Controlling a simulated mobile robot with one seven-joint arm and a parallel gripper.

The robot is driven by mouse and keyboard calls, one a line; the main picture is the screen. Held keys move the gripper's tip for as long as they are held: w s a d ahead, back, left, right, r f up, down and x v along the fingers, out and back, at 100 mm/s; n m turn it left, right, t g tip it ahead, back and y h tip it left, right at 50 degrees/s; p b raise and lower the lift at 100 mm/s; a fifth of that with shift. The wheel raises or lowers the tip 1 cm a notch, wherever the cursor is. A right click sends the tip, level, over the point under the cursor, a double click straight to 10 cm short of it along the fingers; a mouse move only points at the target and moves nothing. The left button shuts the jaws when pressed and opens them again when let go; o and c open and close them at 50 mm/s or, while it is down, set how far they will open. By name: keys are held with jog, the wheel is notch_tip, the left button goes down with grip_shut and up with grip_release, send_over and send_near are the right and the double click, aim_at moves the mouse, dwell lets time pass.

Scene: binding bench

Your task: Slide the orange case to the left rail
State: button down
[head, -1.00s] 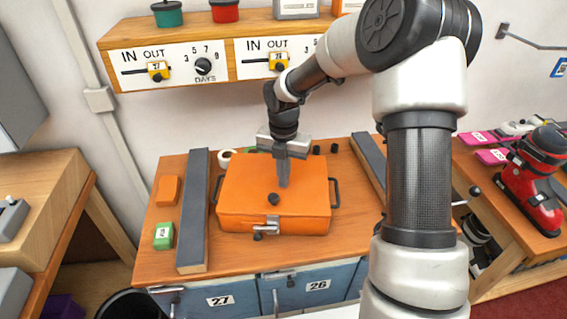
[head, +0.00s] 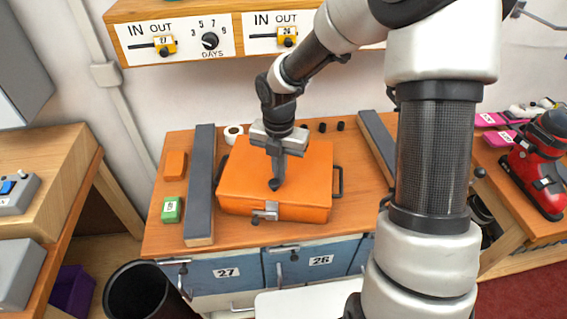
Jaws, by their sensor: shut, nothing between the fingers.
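The left rail (head: 201,180) is a long dark grey bar. The case's left side is very close to this rail; I cannot tell whether they touch. The right rail (head: 377,139) lies well clear of the case.
An orange block (head: 175,165) and a green block (head: 172,210) lie left of the left rail. A white roll (head: 233,133) and small black pieces (head: 322,127) are behind the case. Bare bench (head: 362,185) lies right of the case. A shelf (head: 190,12) hangs above.

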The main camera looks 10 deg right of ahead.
dwell(0.3)
notch_tip(320, 180, up, 17)
jog(key=p, duration=0.2)
jog(key=shift+r, duration=0.2)
